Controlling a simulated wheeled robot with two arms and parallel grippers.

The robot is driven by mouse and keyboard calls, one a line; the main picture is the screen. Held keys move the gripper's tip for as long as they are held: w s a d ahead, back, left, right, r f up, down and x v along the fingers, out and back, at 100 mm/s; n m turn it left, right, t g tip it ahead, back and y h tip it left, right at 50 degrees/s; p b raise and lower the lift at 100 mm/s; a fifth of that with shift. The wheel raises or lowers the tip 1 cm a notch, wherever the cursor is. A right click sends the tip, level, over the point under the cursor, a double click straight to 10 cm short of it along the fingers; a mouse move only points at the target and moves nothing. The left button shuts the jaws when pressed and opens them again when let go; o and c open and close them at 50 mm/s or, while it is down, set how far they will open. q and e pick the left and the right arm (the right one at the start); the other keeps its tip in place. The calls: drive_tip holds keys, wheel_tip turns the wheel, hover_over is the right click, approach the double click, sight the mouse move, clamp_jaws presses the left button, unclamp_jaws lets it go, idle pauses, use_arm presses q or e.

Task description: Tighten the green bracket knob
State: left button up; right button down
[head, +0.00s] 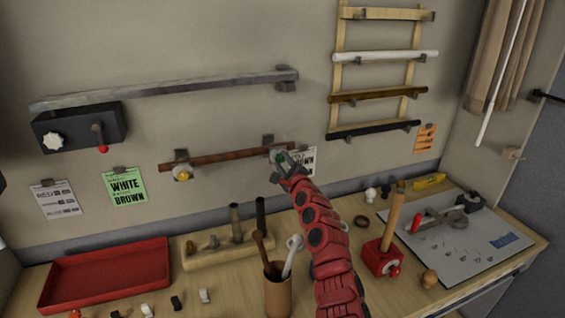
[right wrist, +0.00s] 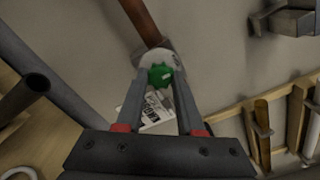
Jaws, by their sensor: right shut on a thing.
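The green bracket knob (right wrist: 160,76) shows between the fingertips of my right gripper (right wrist: 159,80) in the right wrist view. The gripper is shut on it. In the head view my red right arm reaches up to the wall, and the right gripper (head: 286,162) covers most of the knob at the right end of the brown rod (head: 225,155). The rod lies across wall brackets, with a yellow knob (head: 182,173) at its left bracket. In the right wrist view the brown rod (right wrist: 143,22) runs up from the knob. My left gripper is not in view.
A grey bar (head: 170,90) is mounted above the rod. A rack with several rods (head: 383,56) hangs to the right. Below are a red tray (head: 105,275), a wooden block with pegs (head: 220,250), a brown cup (head: 277,295) and a red-based stand (head: 383,260).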

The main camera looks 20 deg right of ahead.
drive_tip(key=shift+m, duration=0.3)
drive_tip(key=m, duration=0.3)
drive_tip(key=shift+a+m+p, duration=0.1)
drive_tip(key=shift+m+p, duration=0.3)
drive_tip(key=m+p, duration=0.2)
drive_tip(key=m, duration=0.3)
drive_tip(key=m+p, duration=0.2)
drive_tip(key=m, duration=0.3)
drive_tip(key=shift+m, duration=0.4)
drive_tip(key=m+p, duration=0.2)
drive_tip(key=m, duration=0.2)
drive_tip(key=shift+m, duration=0.3)
drive_tip(key=c, duration=0.5)
unclamp_jaws()
